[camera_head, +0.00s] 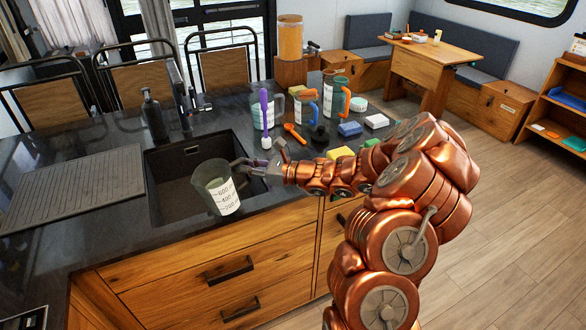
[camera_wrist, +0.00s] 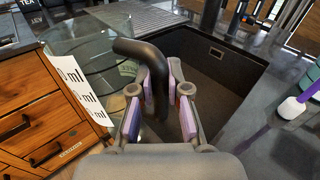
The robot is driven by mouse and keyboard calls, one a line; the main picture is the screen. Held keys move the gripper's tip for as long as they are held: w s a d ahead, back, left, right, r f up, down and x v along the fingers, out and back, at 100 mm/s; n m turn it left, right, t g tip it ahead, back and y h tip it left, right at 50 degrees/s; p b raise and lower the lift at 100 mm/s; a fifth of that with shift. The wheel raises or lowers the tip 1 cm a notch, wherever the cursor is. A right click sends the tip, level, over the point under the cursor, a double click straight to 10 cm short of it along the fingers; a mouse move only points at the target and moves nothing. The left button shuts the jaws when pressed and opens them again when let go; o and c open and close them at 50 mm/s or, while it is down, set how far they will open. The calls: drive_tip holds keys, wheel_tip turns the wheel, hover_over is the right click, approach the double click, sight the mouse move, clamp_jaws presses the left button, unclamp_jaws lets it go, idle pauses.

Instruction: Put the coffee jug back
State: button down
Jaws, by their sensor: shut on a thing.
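A clear grey-green jug (camera_head: 218,187) with a white scale label marked 200, 400 and 600 is held above the front edge of the sink in the head view. Its glass body also shows at the upper left of the wrist view (camera_wrist: 95,55). My gripper (camera_head: 252,168) is to the right of the jug and shut on its dark curved handle (camera_wrist: 138,48). In the wrist view the purple-padded fingers of my gripper (camera_wrist: 160,88) stand on both sides of the handle. The jug looks roughly upright, and I see no contents in it.
The black sink (camera_head: 192,150) lies behind the jug, with a ribbed drainboard (camera_head: 75,188) to its left. Several jugs with coloured handles, including an orange-handled one (camera_head: 335,100), and a blue sponge (camera_head: 349,129) crowd the counter at the right. A dark bottle (camera_head: 153,118) stands behind the sink.

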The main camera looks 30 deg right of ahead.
drive_tip(key=s+d+m+t+h+b, duration=0.2)
drive_tip(key=s+d+m+h+b, duration=0.15)
drive_tip(key=d, duration=0.25)
drive_tip(key=s+d+r+m+t+h+b, duration=0.1)
drive_tip(key=s+d+m+h+b, duration=0.15)
drive_tip(key=d+b, duration=0.2)
drive_tip(key=s+d+m+t+h+b, duration=0.2)
drive_tip(key=d+h+b, duration=0.15)
drive_tip(key=d, duration=0.25)
drive_tip(key=shift+w+d+f+p, duration=0.8)
drive_tip(key=shift+w+d+p, duration=0.35)
drive_tip(key=shift+w+d, duration=0.75)
drive_tip(key=shift+w+d+f+p, duration=0.75)
drive_tip(key=shift+w+d+p, duration=0.35)
drive_tip(key=shift+w+d, duration=0.85)
drive_tip(key=shift+w+d+f+p, duration=0.8)
drive_tip(key=shift+w+d+p, duration=0.35)
drive_tip(key=shift+w+d, duration=0.75)
drive_tip(key=shift+s+d+f, duration=0.15)
drive_tip(key=shift+s+d, duration=0.1)
drive_tip(key=shift+s, duration=0.05)
drive_tip(key=c, duration=1.2)
unclamp_jaws()
drive_tip(key=shift+o, duration=0.2)
